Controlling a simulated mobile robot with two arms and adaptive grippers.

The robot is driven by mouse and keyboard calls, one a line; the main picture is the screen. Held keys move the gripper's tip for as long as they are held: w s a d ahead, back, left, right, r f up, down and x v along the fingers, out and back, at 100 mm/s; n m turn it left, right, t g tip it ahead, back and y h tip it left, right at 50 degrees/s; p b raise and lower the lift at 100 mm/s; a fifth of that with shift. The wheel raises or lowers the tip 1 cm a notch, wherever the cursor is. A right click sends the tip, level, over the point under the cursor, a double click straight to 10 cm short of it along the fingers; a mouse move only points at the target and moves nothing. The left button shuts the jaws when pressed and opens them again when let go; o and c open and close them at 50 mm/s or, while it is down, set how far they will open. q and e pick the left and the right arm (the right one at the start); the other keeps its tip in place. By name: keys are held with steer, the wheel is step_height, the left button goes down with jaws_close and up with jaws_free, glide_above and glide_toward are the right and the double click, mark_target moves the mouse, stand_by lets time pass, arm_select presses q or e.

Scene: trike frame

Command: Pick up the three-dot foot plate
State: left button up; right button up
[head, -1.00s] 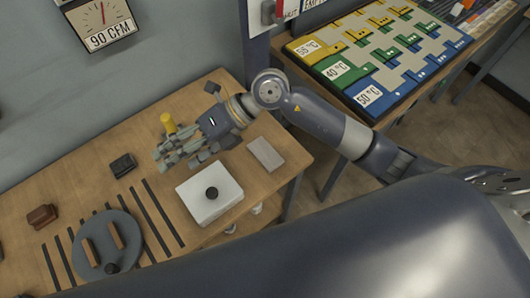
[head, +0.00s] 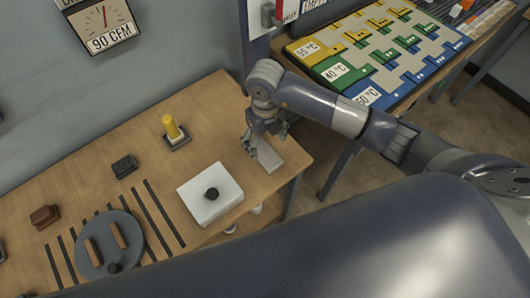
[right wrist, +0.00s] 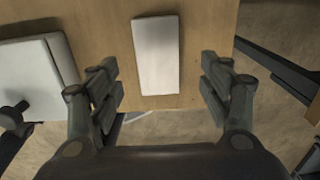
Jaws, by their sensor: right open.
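A flat pale grey rectangular plate (head: 270,156) lies near the right end of the wooden table; I see no dots on it, so I cannot tell whether it is the three-dot foot plate. My right gripper (head: 254,143) is open and empty at the plate's left side in the head view, partly covering it. In the right wrist view the plate (right wrist: 156,55) lies between and beyond the open fingers (right wrist: 160,80), apart from both. My left gripper is not in view.
A white box with a black knob (head: 212,193) stands left of the plate. A yellow cylinder on a dark base (head: 171,128), a black block (head: 124,166), a brown block (head: 45,216) and a grey disc (head: 133,235) are further left. The table's edge is close by the plate.

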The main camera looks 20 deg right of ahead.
mark_target(265, 154)
steer(key=shift+s+f+p, duration=0.15)
steer(key=shift+f+p, duration=0.15)
steer(key=shift+f, duration=0.05)
step_height(265, 154, down, 4)
steer(key=shift+a+r+p, duration=0.1)
steer(key=shift+r+p, duration=0.1)
steer(key=shift+p, duration=0.45)
steer(key=shift+f, duration=0.45)
steer(key=c, duration=1.3)
